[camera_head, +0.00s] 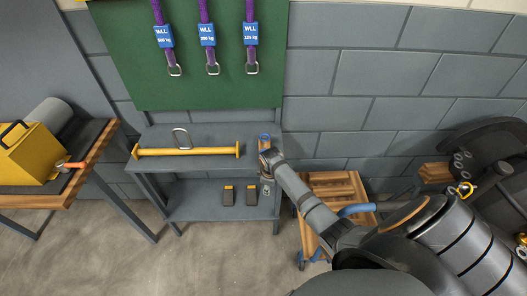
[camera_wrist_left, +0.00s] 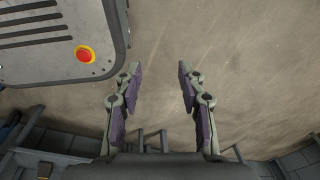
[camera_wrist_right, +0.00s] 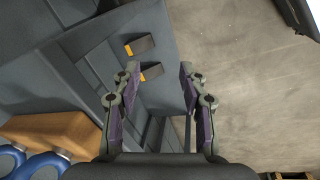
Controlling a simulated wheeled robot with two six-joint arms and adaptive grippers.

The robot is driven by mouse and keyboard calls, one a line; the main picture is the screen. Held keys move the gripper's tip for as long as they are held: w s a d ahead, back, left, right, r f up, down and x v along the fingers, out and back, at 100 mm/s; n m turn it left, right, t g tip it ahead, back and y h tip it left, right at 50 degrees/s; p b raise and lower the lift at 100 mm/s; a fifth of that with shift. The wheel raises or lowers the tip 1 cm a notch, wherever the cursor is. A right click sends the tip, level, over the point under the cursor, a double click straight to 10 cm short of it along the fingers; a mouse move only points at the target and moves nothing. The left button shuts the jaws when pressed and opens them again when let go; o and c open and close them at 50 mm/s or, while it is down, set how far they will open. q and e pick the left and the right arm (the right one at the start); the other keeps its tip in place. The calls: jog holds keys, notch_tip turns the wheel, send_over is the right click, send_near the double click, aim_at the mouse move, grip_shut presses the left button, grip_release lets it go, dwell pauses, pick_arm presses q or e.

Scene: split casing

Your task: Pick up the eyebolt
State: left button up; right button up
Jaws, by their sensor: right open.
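Blue rings, which look like eyebolts, are at the wooden block on the right end of the shelf bench. One blue ring (camera_head: 264,137) shows in the head view. I cannot tell for sure which is the eyebolt. My right gripper (camera_head: 266,188) is in front of the bench's right end, below the blue ring; its fingers (camera_wrist_right: 158,70) are apart and empty. My left gripper (camera_wrist_left: 158,67) is open and empty above the floor.
The bench (camera_head: 205,131) holds a yellow bar (camera_head: 190,152) and a metal link (camera_head: 181,138). Two black-and-yellow blocks (camera_head: 239,195) lie on its lower shelf. A wooden cart (camera_head: 335,187) stands right of it. A yellow casing (camera_head: 30,155) sits on the left table. The foreground floor is clear.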

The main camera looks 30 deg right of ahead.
jog(key=w+d+r+n, duration=0.1)
jog(key=w+r+n, duration=0.2)
jog(key=r, duration=0.8)
jog(key=w+d+r+n, duration=0.15)
jog(key=w+r, duration=0.25)
jog(key=r, duration=0.6)
jog(key=shift+n, duration=0.25)
jog(key=f, duration=0.4)
jog(key=shift+w+a+f+p, duration=0.1)
jog(key=shift+w+p, duration=0.1)
jog(key=shift+p, duration=0.15)
jog(key=shift+w+d+f+p, duration=0.1)
jog(key=shift+w+f, duration=0.1)
jog(key=shift+f, duration=0.8)
jog(key=shift+w+d+f+p, duration=0.1)
jog(key=shift+w+f, duration=0.1)
jog(key=shift+f, duration=0.85)
jog(key=shift+w+d+f+p, duration=0.1)
jog(key=shift+w+f, duration=0.1)
jog(key=shift+f, duration=0.8)
jog(key=shift+r, duration=0.1)
jog(key=c, duration=0.8)
jog(key=shift+s, duration=0.1)
grip_shut()
jog(key=shift+r, duration=0.1)
